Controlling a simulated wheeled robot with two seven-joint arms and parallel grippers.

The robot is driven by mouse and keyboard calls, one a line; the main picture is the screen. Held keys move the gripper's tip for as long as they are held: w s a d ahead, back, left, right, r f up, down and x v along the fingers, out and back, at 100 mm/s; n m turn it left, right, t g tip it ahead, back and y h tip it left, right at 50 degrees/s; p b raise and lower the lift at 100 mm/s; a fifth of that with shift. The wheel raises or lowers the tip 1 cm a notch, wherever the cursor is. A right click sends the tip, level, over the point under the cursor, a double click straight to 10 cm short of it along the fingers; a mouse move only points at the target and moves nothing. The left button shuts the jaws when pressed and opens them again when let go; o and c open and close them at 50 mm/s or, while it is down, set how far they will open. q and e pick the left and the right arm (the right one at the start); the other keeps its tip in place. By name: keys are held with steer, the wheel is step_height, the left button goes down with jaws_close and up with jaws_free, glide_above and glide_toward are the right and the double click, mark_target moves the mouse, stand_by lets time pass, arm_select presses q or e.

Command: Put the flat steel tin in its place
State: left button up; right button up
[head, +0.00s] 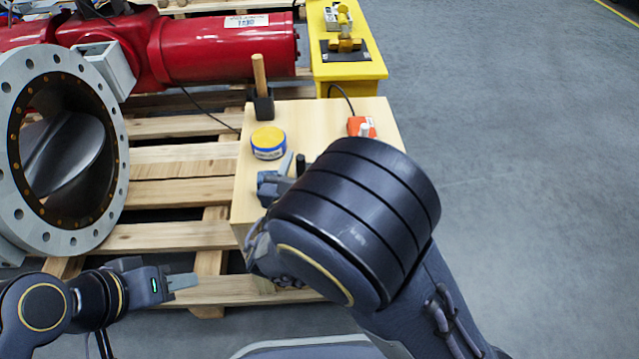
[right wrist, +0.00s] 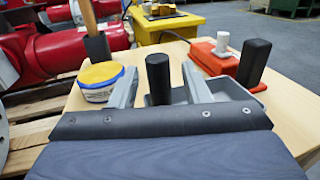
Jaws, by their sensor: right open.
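A shallow grey metal-looking tray (right wrist: 230,90), the likeliest flat steel tin, sits on the wooden table (head: 245,200). It is partly hidden behind my right gripper in the right wrist view and hidden by my arm in the head view. My right gripper (right wrist: 160,76) is open, its fingers pointing forward over the table. A black upright cylinder (right wrist: 158,80) shows between the fingers; I cannot tell whether they touch it. My left gripper (head: 182,282) is low at the left, away from the table; its jaw opening is unclear.
A yellow-lidded round tin (head: 268,142) stands left of my right gripper. Behind are a wooden-handled tool in a black block (head: 263,104) and an orange device (head: 361,127). A large flanged valve (head: 115,150) rises at left.

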steer(key=shift+w+d, duration=0.15)
steer(key=shift+w, duration=0.35)
jaws_close()
